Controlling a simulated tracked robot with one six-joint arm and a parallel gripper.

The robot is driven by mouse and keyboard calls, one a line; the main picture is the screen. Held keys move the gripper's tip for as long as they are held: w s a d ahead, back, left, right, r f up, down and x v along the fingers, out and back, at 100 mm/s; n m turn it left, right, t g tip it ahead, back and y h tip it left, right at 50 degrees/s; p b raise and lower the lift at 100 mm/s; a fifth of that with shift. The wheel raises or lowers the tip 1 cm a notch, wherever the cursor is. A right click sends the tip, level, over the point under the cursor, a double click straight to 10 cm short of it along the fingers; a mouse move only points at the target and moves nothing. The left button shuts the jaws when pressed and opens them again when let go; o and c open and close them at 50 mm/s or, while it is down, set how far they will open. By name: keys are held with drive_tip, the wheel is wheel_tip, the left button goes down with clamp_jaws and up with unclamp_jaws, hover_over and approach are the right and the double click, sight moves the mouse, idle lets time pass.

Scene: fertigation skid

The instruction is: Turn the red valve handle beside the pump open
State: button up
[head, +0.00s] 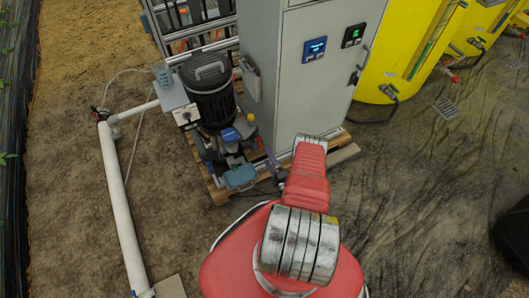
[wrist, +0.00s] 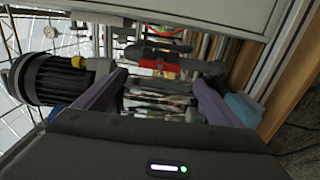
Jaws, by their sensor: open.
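The dark ribbed pump (head: 208,88) stands upright on a pallet beside the grey cabinet; it also shows at the left of the wrist view (wrist: 48,82). A small red part (wrist: 158,70), which looks like the valve handle, lies ahead of my gripper (wrist: 160,84) in the wrist view. The purple fingers are apart, one on each side of that red part, with nothing held between them. I cannot tell the distance or any contact. In the head view my gripper (head: 272,164) is partly hidden by my red arm, and I cannot make out the red handle.
The grey cabinet (head: 322,85) rises close behind my gripper. Its wooden pallet (head: 218,193) edges the floor. A light blue part (wrist: 243,109) sits by the right finger. A white pipe (head: 118,200) runs on the left. Yellow tanks (head: 405,45) stand at the right.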

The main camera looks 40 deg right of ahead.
drive_tip(key=shift+v, duration=2.6)
